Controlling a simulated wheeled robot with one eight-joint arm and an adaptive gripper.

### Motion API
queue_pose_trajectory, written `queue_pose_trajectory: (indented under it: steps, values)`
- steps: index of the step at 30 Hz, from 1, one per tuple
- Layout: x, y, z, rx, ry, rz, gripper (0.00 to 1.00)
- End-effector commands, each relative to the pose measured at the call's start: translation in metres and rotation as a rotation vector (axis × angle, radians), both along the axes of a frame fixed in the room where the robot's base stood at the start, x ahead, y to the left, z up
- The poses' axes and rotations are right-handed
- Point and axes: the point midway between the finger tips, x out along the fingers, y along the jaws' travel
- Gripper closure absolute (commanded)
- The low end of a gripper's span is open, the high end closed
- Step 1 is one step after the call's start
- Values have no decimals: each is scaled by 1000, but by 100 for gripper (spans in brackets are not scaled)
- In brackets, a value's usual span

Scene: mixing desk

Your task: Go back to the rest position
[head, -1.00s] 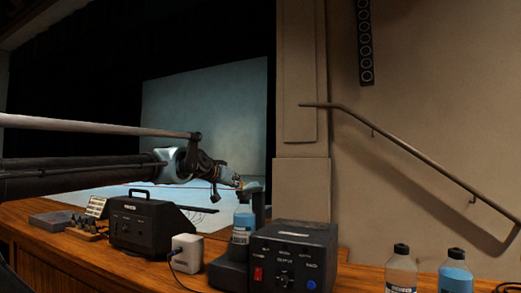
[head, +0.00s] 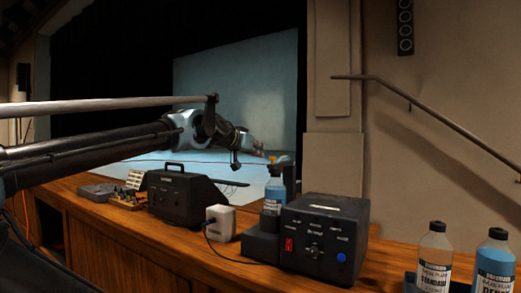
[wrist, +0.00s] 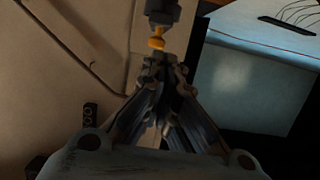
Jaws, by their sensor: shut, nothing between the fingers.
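My gripper (head: 253,146) shows in the head view at the end of my outstretched arm, above the desk and up and left of a bottle of blue liquid. It also shows in the wrist view (wrist: 162,62), with its fingers together and nothing between them. The blue bottle (head: 273,192) stands upright on the dark base of a black control box (head: 325,245). In the wrist view an orange tip (wrist: 156,43) under a dark part lies just beyond the fingertips. I cannot tell whether they touch.
The wooden desk (head: 160,247) carries a black case with a handle (head: 180,195), a white box (head: 220,222) with a cable, and a rack of small items (head: 128,198). Two bottles stand at the right, one clear (head: 434,262) and one blue (head: 494,265). A handrail (head: 430,117) runs along the wall.

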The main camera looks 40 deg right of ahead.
Motion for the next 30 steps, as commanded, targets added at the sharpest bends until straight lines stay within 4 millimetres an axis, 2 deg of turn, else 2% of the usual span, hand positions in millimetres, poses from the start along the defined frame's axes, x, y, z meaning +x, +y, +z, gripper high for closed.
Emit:
queue_pose_trajectory:
  steps: [3, 10, 23, 26, 30]
  values:
    - [-4, 14, -6, 0, 1, 1, 100]
    - [-9, 32, -13, 0, 0, 1, 100]
    - [-10, 39, -17, 3, 1, 2, 100]
    - [-3, 44, -28, 21, 13, 18, 100]
    - [16, 60, -63, 80, 51, 68, 100]
